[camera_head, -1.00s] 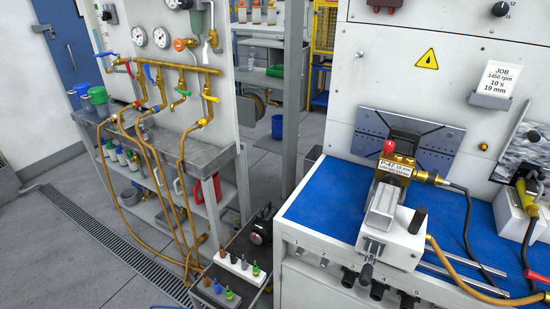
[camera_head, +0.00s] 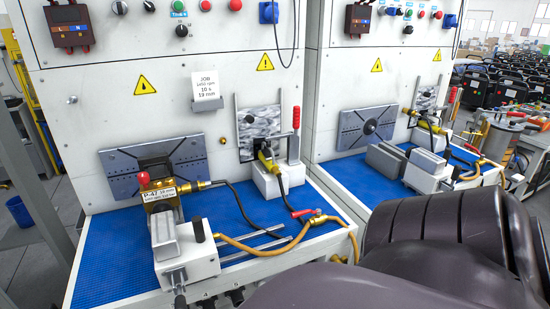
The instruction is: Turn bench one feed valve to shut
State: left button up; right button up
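A small valve with a red lever (camera_head: 303,213) sits near the right front corner of the nearer blue-topped bench (camera_head: 110,262). Its lever points left, and a yellow hose (camera_head: 262,248) and a black hose run close to it. Whether this lever position is open or shut I cannot tell, and no bench number is readable. A brass pump (camera_head: 158,187) with a red knob and a "P-47" tag stands in a vise (camera_head: 185,255) on the same bench. Neither gripper is in view. A large dark link of my own arm fills the lower right.
A clamp block with a red-handled toggle (camera_head: 295,118) stands behind the valve. A second blue-topped bench (camera_head: 345,176) with grey blocks adjoins on the right. A job card (camera_head: 206,86) hangs on the back panel. Black machines (camera_head: 485,85) stand far right.

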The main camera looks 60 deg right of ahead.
aim_at(293, 215)
jog(key=z, duration=2.3)
